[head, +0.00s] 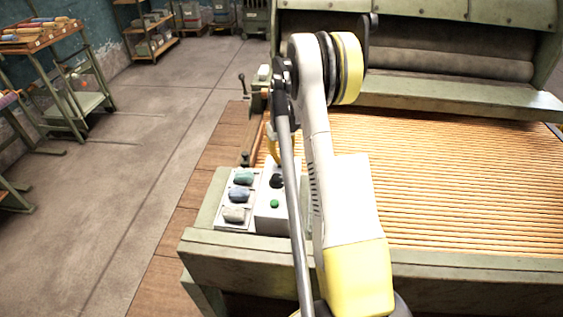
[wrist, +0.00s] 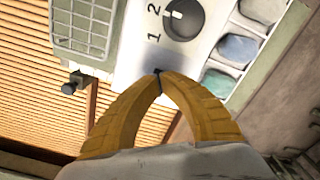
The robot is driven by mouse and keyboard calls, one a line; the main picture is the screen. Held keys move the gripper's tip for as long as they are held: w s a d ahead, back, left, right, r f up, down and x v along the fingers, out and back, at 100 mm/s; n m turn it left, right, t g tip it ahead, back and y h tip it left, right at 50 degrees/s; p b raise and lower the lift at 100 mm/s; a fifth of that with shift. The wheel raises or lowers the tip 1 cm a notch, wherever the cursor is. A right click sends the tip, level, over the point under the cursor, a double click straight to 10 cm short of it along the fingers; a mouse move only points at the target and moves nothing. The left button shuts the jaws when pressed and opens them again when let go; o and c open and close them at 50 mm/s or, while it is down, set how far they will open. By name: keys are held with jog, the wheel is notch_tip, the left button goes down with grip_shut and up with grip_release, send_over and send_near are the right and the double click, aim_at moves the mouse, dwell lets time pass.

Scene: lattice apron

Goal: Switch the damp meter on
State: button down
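The damp meter (head: 268,221) is a light grey box at the near left corner of the slatted bed. It carries a black knob (head: 277,181) and a green button (head: 274,203). In the wrist view the meter's face (wrist: 140,62) shows the knob (wrist: 184,17) beside the marks 1 and 2; the green button is not visible there. My gripper (wrist: 158,74) has its yellow fingers closed tip to tip, with nothing seen between them. The tips are over the meter's far end, apart from the knob. In the head view my arm partly covers the meter and gripper.
The slatted bed (head: 450,185) is clear to the right.

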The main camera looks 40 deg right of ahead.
aim_at(281, 164)
jog(key=shift+r+p, duration=1.3)
jog(key=shift+r, duration=1.4)
